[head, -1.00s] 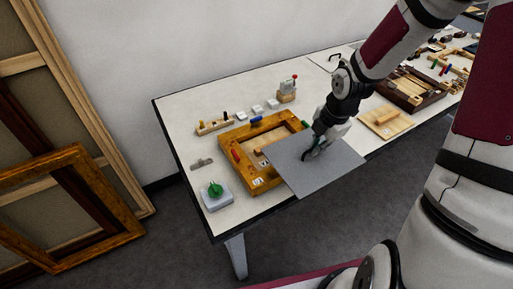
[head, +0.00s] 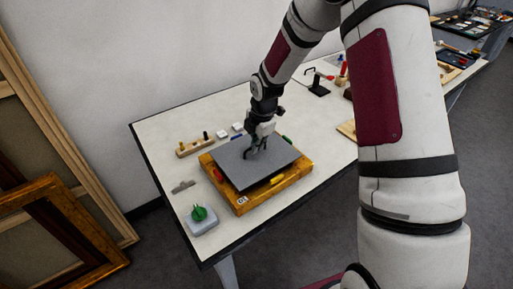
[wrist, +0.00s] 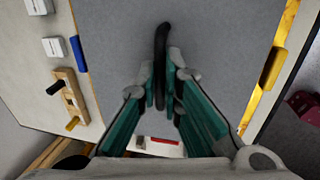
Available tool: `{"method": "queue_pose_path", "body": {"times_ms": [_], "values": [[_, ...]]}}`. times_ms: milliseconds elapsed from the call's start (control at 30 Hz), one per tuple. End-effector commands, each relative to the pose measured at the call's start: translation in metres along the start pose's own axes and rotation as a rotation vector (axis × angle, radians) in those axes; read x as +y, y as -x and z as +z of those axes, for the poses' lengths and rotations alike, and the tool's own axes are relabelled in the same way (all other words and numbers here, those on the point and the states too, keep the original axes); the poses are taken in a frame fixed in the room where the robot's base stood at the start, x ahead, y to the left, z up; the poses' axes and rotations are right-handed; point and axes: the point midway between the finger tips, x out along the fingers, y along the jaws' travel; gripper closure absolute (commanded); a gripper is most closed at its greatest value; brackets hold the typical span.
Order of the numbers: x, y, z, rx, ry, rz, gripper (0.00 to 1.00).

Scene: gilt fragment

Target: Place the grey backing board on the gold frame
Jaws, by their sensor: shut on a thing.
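The grey backing board (head: 235,163) is over the gold frame (head: 249,202) on the white table, covering most of its opening. In the head view it looks slightly askew to the frame; I cannot tell whether it rests on the frame or hangs just above it. My gripper (head: 254,154) is above the board. In the wrist view my gripper (wrist: 161,95) is shut on the board's dark handle (wrist: 161,45), and the grey board (wrist: 225,50) fills the middle. A strip of gold frame (wrist: 289,25) shows at the right, with a yellow piece (wrist: 271,68) on it.
A grey block with a green knob (head: 200,219) stands near the table's left front edge. A metal piece (head: 183,186) lies beside the frame. A wooden rack (head: 194,146) and white blocks (head: 222,135) stand behind it. Gilded frames (head: 62,235) lean at the left.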

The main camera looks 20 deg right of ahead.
Motion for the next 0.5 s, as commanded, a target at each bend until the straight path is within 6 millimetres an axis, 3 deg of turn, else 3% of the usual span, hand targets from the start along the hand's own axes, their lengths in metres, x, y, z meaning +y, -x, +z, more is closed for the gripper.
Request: {"method": "queue_pose_path", "body": {"times_ms": [167,500], "values": [[-0.003,-0.016,0.000,-0.001,0.001,0.003,1.00],[-0.003,-0.019,0.001,-0.001,0.000,0.003,1.00]]}}
